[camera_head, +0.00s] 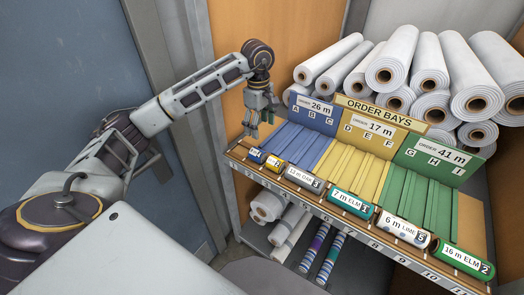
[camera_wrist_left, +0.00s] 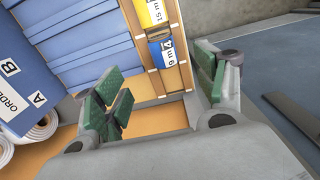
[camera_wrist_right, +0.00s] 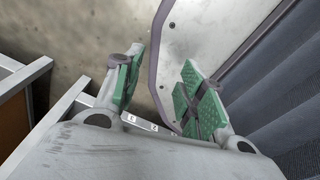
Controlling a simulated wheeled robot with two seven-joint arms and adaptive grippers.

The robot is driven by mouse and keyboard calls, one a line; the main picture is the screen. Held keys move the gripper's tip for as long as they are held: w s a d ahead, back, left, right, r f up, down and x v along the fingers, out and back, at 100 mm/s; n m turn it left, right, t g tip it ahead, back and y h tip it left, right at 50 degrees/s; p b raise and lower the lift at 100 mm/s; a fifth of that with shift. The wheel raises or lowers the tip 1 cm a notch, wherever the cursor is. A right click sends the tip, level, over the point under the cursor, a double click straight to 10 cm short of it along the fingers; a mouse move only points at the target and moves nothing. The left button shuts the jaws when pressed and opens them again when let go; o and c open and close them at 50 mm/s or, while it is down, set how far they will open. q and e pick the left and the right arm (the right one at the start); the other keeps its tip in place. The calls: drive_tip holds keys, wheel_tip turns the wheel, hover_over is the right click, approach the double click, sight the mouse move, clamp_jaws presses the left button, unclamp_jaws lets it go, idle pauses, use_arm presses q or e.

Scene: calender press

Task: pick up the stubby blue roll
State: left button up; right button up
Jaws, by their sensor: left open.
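The stubby blue roll (camera_head: 256,155) lies at the left end of the front rail, with a white label on it. In the left wrist view the blue roll (camera_wrist_left: 169,54) lies beyond the gap between my fingers. My left gripper (camera_head: 260,120) is open and empty, pointing down above the rail's left end, clear of the roll. In its own wrist view my left gripper (camera_wrist_left: 165,92) shows spread green pads. My right gripper (camera_wrist_right: 163,92) is open and empty, away from the rack; it is not seen in the head view.
A short yellow roll (camera_head: 274,162) lies just right of the blue one, then several longer labelled rolls along the numbered rail (camera_head: 320,207). Blue, yellow and green order bays rise behind. White rolls (camera_head: 398,60) are stacked above. A grey panel (camera_wrist_right: 220,35) is near my right gripper.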

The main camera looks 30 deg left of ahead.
sight(257, 150)
use_arm(q)
drive_tip(key=shift+a+f+p, duration=0.2)
drive_tip(key=shift+f+p, duration=0.1)
drive_tip(key=shift+f, duration=1.75)
drive_tip(key=shift+a+f+p, duration=0.2)
drive_tip(key=shift+f+p, duration=0.05)
drive_tip(key=shift+f, duration=1.8)
drive_tip(key=shift+s+a+f+p, duration=0.15)
drive_tip(key=shift+f+p, duration=0.5)
drive_tip(key=shift+f, duration=1.95)
drive_tip(key=c, duration=1)
drive_tip(key=shift+r, duration=0.15)
drive_tip(key=shift+c, duration=0.2)
